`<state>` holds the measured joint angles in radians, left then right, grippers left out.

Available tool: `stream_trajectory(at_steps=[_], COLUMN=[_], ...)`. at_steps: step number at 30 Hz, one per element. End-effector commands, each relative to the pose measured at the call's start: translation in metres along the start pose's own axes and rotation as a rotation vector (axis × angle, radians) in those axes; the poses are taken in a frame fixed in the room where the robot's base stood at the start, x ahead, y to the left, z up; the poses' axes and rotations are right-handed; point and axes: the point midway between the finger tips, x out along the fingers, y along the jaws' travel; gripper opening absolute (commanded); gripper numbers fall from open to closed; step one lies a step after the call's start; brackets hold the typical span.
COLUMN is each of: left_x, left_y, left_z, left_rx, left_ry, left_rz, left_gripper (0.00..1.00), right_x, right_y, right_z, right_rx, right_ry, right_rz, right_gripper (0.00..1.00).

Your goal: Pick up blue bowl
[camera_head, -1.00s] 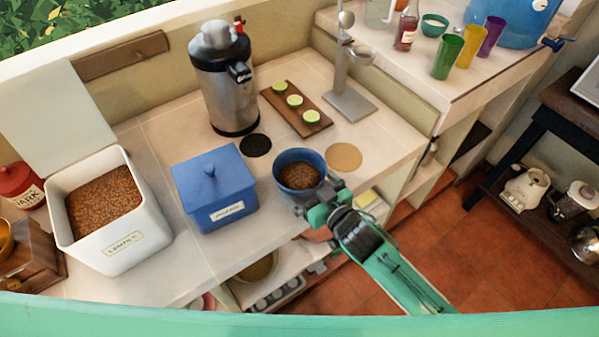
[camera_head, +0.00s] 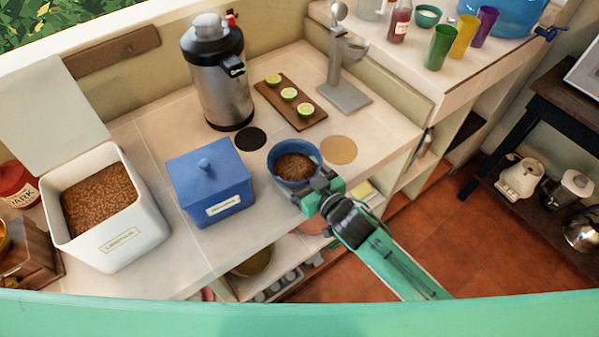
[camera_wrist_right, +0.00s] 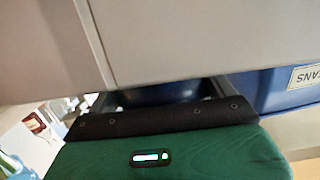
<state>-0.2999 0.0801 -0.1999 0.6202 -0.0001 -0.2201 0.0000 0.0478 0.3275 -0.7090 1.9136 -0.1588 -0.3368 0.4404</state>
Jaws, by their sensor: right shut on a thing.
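The blue bowl (camera_head: 283,155) holds brown grain-like contents and is at the front of the white counter, right of the blue lidded box. My right gripper (camera_head: 308,186) is shut on the near rim side of the bowl. The bowl looks upright; whether it is clear of the counter I cannot tell. In the right wrist view, dark gripper parts (camera_wrist_right: 160,115) show with a dark blue curved surface of the bowl (camera_wrist_right: 160,92) behind them. My left gripper is not in view.
A blue lidded box (camera_head: 213,182) stands close left of the bowl. A white lentil bin (camera_head: 125,240), a metal dispenser (camera_head: 216,85), a board with lime slices (camera_head: 268,97) and a metal press (camera_head: 342,95) stand around. Flat black (camera_head: 249,139) and tan (camera_head: 338,150) discs lie behind it.

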Motion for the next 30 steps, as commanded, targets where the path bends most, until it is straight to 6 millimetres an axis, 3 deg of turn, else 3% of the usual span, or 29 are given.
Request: stream_trajectory(at_steps=[5,19,24,30], left_x=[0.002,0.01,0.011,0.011], left_y=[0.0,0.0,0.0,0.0], left_z=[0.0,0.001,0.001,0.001], left_rx=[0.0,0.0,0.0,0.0], left_ry=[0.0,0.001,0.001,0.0], left_rz=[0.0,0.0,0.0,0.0], left_gripper=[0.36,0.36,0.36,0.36], right_x=[-0.004,-0.023,-0.027,-0.029], right_y=[0.0,0.0,0.0,0.0], right_z=[-0.026,-0.154,-0.18,-0.193], right_rx=[-0.003,-0.002,-0.001,-0.001], right_ry=[0.007,0.01,0.005,0.003], right_rz=[-0.002,-0.001,-0.001,0.0], right_gripper=[0.52,0.52,0.52,0.52])
